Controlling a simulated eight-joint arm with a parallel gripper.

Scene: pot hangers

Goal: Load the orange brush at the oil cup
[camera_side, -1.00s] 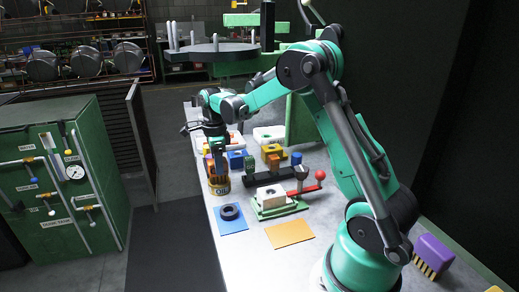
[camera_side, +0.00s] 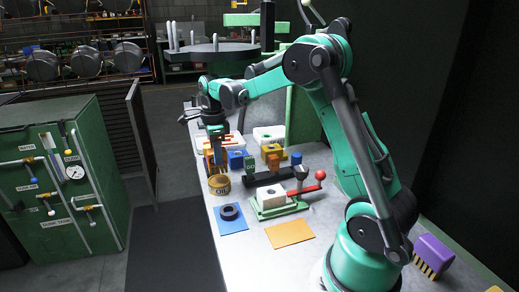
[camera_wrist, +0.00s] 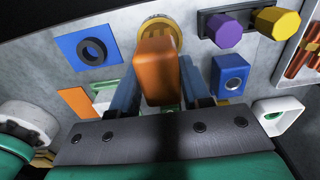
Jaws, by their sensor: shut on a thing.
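The orange brush (camera_wrist: 157,66) is between the two fingers of my gripper (camera_wrist: 155,88) in the wrist view, and the gripper is shut on it. In the side view my gripper (camera_side: 217,153) is upright above the oil cup (camera_side: 219,186). The cup is a round yellow-brown tin with dark lettering, standing near the left edge of the table. The cup's rim (camera_wrist: 163,22) shows behind the brush in the wrist view, partly hidden by it. The brush's lower end is hard to make out in the side view.
A blue mat (camera_side: 231,226) with a black ring (camera_side: 230,212) lies in front of the cup. An orange mat (camera_side: 290,233) lies to its right. A green fixture with a white block (camera_side: 270,195) and a red-knobbed lever (camera_side: 320,175) stand right of the cup.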

